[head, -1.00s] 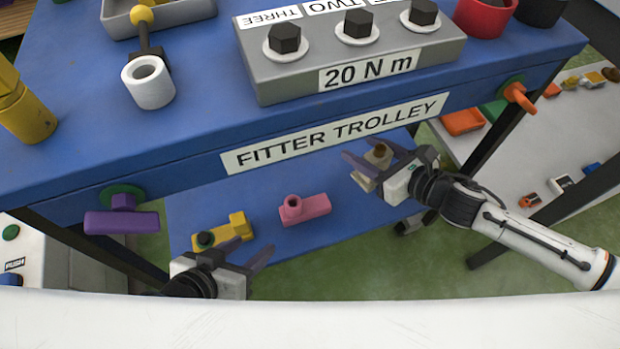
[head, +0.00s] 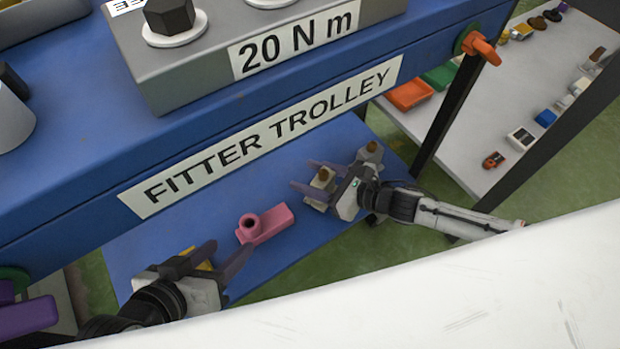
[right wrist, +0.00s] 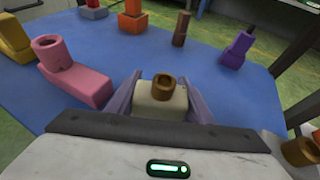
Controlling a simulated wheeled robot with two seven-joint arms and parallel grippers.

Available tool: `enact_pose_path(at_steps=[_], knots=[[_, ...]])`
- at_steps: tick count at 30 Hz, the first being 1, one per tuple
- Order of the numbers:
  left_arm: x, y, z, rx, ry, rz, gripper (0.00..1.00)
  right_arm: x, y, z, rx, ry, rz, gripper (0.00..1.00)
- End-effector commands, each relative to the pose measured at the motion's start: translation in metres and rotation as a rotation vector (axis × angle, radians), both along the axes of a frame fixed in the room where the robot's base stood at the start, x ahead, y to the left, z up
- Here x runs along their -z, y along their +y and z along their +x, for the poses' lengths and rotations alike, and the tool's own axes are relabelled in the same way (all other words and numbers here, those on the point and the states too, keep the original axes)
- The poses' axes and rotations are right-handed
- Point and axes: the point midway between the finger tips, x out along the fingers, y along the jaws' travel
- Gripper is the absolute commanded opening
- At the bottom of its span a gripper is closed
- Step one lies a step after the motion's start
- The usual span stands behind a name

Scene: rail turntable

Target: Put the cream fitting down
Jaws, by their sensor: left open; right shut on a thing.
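The cream fitting (head: 317,188), a pale block with a brown ring on top, is between the purple fingers of my right gripper (head: 302,175), which is shut on it. In the right wrist view the fitting (right wrist: 160,98) sits upright between the fingers. It is over the blue lower shelf (head: 160,240) of the trolley; I cannot tell whether its underside touches the shelf. My left gripper (head: 222,260) is open and empty near the shelf's front edge, at the left.
A pink fitting (head: 265,225) lies left of the cream fitting. Another brown-topped fitting (head: 371,153) stands close behind my right gripper. The right wrist view shows yellow (right wrist: 14,42), orange (right wrist: 132,18) and purple (right wrist: 236,48) pieces and a brown post (right wrist: 180,30). The trolley top (head: 70,185) overhangs.

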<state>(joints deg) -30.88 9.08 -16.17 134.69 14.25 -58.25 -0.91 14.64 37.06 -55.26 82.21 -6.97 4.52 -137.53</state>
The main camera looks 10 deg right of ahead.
Motion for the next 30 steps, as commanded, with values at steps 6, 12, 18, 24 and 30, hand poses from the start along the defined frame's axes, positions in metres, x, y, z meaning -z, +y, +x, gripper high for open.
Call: enact_pose_path(at_steps=[6,12,18,24,30], knots=[[-0.002,0.000,0.000,-0.001,-0.004,-0.004,0.49,-0.002,0.001,0.001,0.000,-0.003,0.003,0.16],[-0.001,-0.002,0.000,-0.001,-0.005,-0.011,0.49,0.003,0.000,0.001,0.001,0.000,0.001,0.53],[-0.002,-0.002,0.000,-0.001,-0.007,-0.013,0.49,0.003,0.000,0.000,0.001,0.000,0.001,0.65],[-0.004,-0.002,0.000,-0.001,-0.007,-0.011,0.49,0.001,0.000,0.000,0.001,-0.001,0.000,0.65],[-0.008,0.002,-0.001,0.000,0.002,0.013,0.49,-0.010,-0.015,-0.016,0.002,0.004,0.000,0.65]])
